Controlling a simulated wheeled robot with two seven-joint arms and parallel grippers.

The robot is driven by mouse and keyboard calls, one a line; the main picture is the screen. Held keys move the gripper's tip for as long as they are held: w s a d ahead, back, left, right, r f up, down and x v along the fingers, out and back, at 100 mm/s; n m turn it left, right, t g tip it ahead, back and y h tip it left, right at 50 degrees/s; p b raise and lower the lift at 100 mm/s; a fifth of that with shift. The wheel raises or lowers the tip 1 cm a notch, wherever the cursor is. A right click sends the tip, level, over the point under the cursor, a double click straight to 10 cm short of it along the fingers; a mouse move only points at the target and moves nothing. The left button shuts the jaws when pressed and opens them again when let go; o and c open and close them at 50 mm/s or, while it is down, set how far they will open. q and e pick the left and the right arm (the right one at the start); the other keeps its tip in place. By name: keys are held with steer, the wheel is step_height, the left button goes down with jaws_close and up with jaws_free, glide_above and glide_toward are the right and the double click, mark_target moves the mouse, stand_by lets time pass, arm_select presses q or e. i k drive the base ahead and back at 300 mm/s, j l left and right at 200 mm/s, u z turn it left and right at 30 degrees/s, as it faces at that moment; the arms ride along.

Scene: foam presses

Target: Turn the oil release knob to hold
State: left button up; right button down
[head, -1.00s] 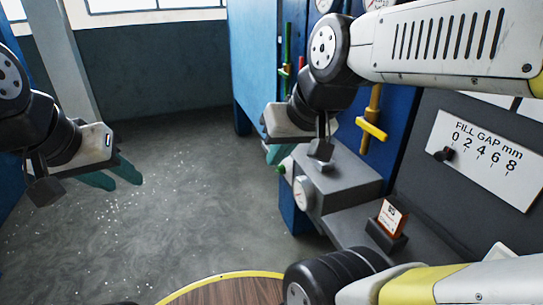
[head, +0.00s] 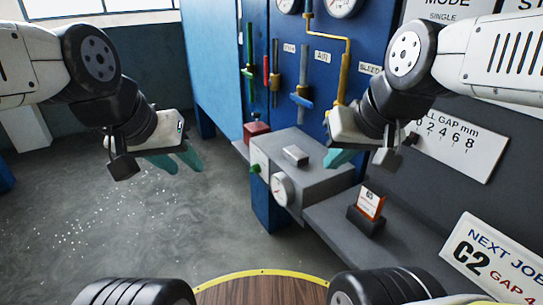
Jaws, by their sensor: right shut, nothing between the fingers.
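No readable label in the head view marks the oil release knob, so I cannot tell for sure which part it is. A pale round dial or knob (head: 282,188) sits on the front of a grey box (head: 325,180), beside a small green button (head: 254,169). My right gripper (head: 338,158) is shut and empty, above the right part of the grey box and apart from the dial. My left gripper (head: 188,163) is open and empty over the floor, left of the box. The arm and wrist of my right gripper hide part of the panel behind.
A blue panel (head: 300,80) behind carries a green pipe (head: 249,60), a blue-handled valve (head: 301,98), a yellow pipe (head: 346,60) and gauges (head: 341,5). A small card in a stand (head: 370,205) is on the grey ledge.

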mark_target(256, 169)
steer(key=i+j+u, duration=0.25)
steer(key=u, duration=0.15)
steer(key=i+j+u, duration=0.35)
steer(key=k+l, duration=0.1)
